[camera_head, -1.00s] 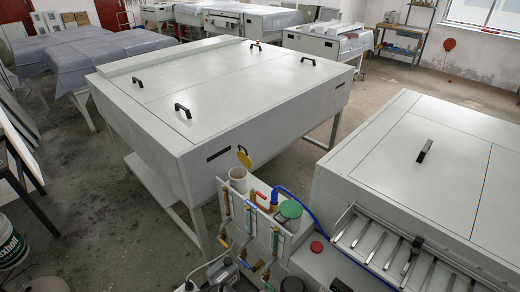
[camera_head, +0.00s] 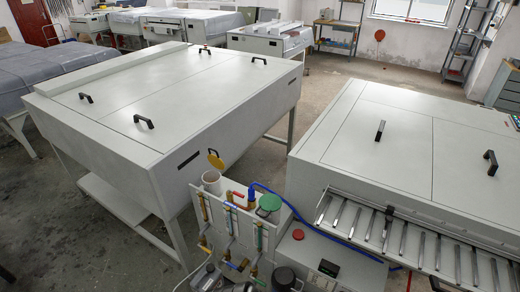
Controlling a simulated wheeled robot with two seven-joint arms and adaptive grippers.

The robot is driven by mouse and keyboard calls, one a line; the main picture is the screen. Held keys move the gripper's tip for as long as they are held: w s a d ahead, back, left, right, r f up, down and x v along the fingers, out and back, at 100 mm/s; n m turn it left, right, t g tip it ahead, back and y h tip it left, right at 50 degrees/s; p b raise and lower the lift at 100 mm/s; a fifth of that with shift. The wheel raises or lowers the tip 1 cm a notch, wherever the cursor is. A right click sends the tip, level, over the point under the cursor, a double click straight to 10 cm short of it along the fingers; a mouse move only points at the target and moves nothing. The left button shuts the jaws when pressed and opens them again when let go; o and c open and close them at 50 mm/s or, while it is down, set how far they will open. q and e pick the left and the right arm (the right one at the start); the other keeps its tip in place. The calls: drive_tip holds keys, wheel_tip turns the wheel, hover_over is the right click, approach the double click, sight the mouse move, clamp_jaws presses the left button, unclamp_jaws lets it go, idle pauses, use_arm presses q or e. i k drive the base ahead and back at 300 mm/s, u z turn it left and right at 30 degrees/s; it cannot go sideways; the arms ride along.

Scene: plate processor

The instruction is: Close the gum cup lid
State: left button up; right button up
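A white cup (camera_head: 212,182) stands at the top left of the pipe panel, beside the large white machine's front corner. A round yellow lid (camera_head: 215,160) stands raised and tilted upright at the cup's back rim, so the cup's mouth is open. This appears to be the gum cup, though I read no label on it. Neither of my grippers shows in the head view.
A pipe panel (camera_head: 243,223) with coloured valve handles stands below the cup. A green lid (camera_head: 269,203) and a blue hose (camera_head: 300,217) are to its right. A large white machine (camera_head: 160,95) stands behind; another (camera_head: 400,140), with a slatted roller rack (camera_head: 405,240), stands right.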

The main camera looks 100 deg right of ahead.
sight(216, 161)
drive_tip(key=z, duration=2.85)
drive_tip(key=k, duration=0.55)
drive_tip(key=z, duration=0.5)
drive_tip(key=i, duration=0.5)
drive_tip(key=z, duration=0.3)
